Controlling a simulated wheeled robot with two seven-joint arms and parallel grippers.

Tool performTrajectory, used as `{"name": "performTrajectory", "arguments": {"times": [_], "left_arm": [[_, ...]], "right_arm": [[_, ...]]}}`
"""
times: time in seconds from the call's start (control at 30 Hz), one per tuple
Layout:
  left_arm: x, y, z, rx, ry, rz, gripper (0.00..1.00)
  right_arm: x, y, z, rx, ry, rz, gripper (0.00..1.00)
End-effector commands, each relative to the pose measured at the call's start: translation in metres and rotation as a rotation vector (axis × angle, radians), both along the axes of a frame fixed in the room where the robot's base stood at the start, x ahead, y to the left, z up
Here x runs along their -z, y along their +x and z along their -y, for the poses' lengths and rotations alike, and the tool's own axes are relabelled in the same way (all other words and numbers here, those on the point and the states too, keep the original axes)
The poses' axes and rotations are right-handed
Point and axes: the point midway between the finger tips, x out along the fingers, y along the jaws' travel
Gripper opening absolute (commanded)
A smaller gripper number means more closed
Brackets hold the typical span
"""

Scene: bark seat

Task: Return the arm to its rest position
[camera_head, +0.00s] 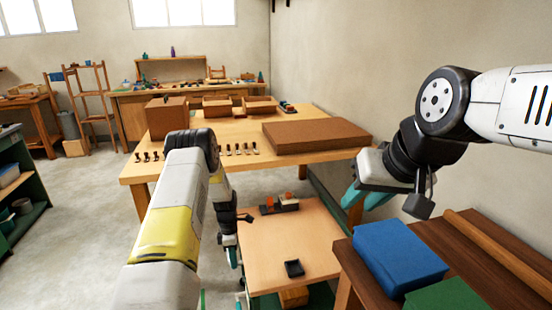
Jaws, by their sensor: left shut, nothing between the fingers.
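My left arm reaches in from the bottom, left of the middle. Its gripper (232,256) hangs down with teal fingers at the left edge of the small light-wood table, shut and empty. The arm partly hides its wrist. My right arm comes in from the upper right. Its gripper (364,203) points down and left with teal fingers apart, above and behind the blue box, holding nothing visible.
The small light-wood table (285,245) bears a black tray (294,268) and a dark block with orange pieces (280,204). A dark bench with a blue box (398,255) stands at right. A large table (232,133) with brown boxes stands behind. Floor at left is clear.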

Motion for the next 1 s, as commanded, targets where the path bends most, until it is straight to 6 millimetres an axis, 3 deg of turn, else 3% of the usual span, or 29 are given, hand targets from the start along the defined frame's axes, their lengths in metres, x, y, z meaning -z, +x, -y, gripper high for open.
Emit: {"name": "performTrajectory", "arguments": {"times": [0.03, 0.23, 0.37, 0.5, 0.7, 0.8, 1.0], "left_arm": [[-0.033, 0.009, 0.000, 0.046, -0.012, 0.038, 0.00], [-0.157, 0.013, 0.003, 0.298, -0.059, 0.174, 0.00], [-0.232, 0.000, 0.007, 0.470, -0.075, 0.264, 0.00], [-0.305, -0.026, 0.011, 0.660, -0.078, 0.359, 0.00], [-0.389, -0.081, 0.018, 0.936, -0.055, 0.491, 0.00], [-0.422, -0.114, 0.022, 1.076, -0.030, 0.553, 0.00], [-0.467, -0.186, 0.028, 1.357, 0.046, 0.665, 0.00]], "right_arm": [[0.000, 0.000, 0.000, 0.000, 0.000, 0.000, 0.31], [0.000, 0.000, 0.000, 0.000, 0.000, 0.000, 0.31], [0.000, 0.000, 0.000, 0.000, 0.000, 0.000, 0.31], [0.000, 0.000, 0.000, 0.000, 0.000, 0.000, 0.31], [0.000, 0.000, 0.000, 0.000, 0.000, 0.000, 0.31], [0.000, 0.000, 0.000, 0.000, 0.000, 0.000, 0.31], [0.000, 0.000, 0.000, 0.000, 0.000, 0.000, 0.31]]}}
